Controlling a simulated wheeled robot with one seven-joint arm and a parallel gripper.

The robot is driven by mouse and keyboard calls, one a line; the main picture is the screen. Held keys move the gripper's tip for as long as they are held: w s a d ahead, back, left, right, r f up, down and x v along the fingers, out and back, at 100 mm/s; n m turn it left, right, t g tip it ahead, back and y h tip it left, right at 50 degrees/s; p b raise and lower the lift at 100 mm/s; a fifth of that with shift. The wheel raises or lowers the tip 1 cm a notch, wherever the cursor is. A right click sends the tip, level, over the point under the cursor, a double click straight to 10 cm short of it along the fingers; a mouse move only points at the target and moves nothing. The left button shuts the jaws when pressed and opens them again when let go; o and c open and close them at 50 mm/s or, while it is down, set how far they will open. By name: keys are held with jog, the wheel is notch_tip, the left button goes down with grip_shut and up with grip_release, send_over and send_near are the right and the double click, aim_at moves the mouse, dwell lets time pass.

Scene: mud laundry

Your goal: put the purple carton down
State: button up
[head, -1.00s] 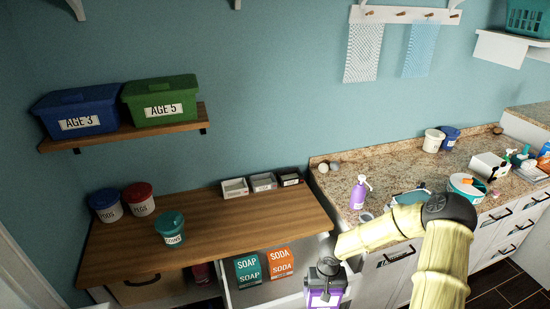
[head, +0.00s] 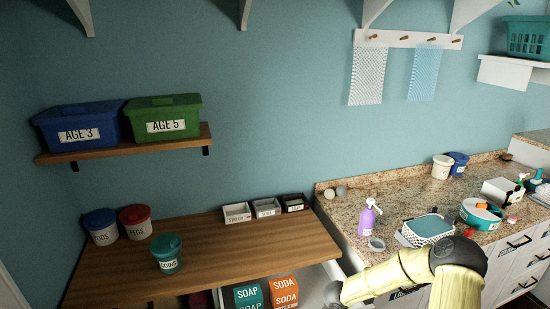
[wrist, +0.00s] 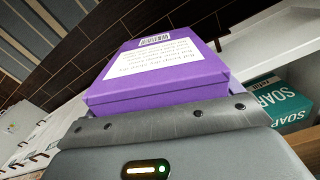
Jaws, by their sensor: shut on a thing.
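The purple carton (wrist: 160,72) has a white text label and a barcode and fills the middle of the wrist view. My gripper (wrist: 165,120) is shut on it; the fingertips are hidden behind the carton. In the head view only my arm shows at the lower right, and the gripper and purple carton are below the frame. A teal SOAP carton (head: 248,297) and an orange SODA carton (head: 285,291) stand in an open white drawer (head: 318,283) under the wooden top. The SOAP carton also shows in the wrist view (wrist: 285,105), right of the purple carton.
The wooden top (head: 200,253) holds a teal tub (head: 167,256), two lidded tubs at the left and three small labelled trays (head: 266,208) at the back; its middle is clear. The granite counter (head: 345,216) at right holds a purple pump bottle (head: 369,220) and a basket (head: 428,229).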

notch_tip(320, 180, up, 5)
jog(key=p, duration=0.5)
jog(key=shift+r, duration=0.1)
jog(key=shift+s, duration=0.1)
jog(key=shift+a, duration=0.15)
